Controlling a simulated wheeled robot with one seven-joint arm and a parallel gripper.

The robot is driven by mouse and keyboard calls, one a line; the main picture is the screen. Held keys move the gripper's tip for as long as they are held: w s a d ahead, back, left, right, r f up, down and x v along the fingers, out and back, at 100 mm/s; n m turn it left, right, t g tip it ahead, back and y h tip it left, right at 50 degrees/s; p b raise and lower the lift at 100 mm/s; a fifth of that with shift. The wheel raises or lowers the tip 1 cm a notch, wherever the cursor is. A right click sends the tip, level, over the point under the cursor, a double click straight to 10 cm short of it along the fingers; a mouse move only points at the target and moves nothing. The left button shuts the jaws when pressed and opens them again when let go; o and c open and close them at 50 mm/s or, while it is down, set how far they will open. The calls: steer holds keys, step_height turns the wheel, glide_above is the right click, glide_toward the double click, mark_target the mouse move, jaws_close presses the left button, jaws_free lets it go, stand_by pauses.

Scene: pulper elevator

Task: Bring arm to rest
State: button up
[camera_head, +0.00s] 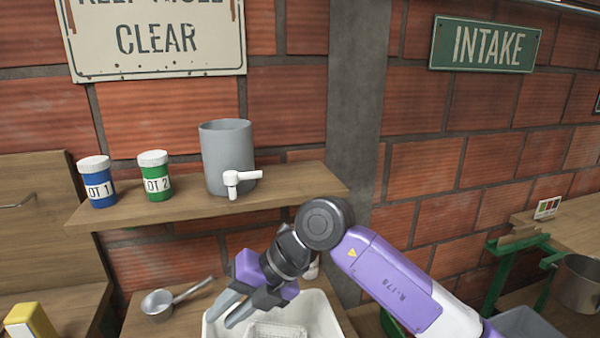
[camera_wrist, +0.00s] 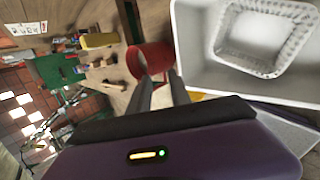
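My arm (camera_head: 390,285) is bent, its purple links reaching in from the lower right. My gripper (camera_head: 219,319) hangs over the left part of a white basin (camera_head: 318,318), below the wall shelf. Its two fingers are apart and I see nothing held between them. In the wrist view my gripper (camera_wrist: 160,76) also shows a gap between the fingers. A red cylindrical thing (camera_wrist: 150,62) lies beyond the fingertips there; whether it touches them is hard to tell. A clear ribbed tray (camera_wrist: 262,38) sits in the basin.
The wooden shelf (camera_head: 290,183) holds a blue jar (camera_head: 97,183), a green jar (camera_head: 155,177) and a grey tank with a white tap (camera_head: 226,155). A metal ladle (camera_head: 160,302) lies left of the basin. A metal pot (camera_head: 577,283) stands at right.

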steer(key=s+a+r+n+g+y, duration=0.1)
steer(key=s+a+r+g+y, duration=0.1)
steer(key=s+a+r+y, duration=0.45)
steer(key=s+r+m+y, duration=0.1)
steer(key=s+r+y, duration=0.45)
steer(key=r, duration=0.35)
steer(key=d+r+m+t+y, duration=0.4)
steer(key=d+m+t+y, duration=0.2)
steer(key=d, duration=0.1)
steer(key=s+d+f+m+t+h, duration=0.2)
steer(key=d+f+m+t+h, duration=0.5)
steer(key=d+m+t+h, duration=0.6)
steer(key=s+d+f+m+t+h, duration=0.1)
steer(key=d+f+m+t+h, duration=0.7)
steer(key=m, duration=0.9)
steer(key=s+d+f+m+g+h, duration=0.1)
steer(key=s+d+f+g, duration=0.2)
steer(key=s, duration=0.4)
steer(key=s+d+f+m+g+h, duration=0.1)
steer(key=s+d+f+g+h, duration=0.1)
steer(key=s+f, duration=0.4)
steer(key=s+d+f+m+g+h, duration=0.1)
steer(key=s+d+f+g, duration=0.3)
steer(key=s, duration=0.6)
steer(key=shift+d+f+g+h, duration=0.3)
steer(key=shift+d+f+h, duration=0.4)
steer(key=shift+d, duration=0.3)
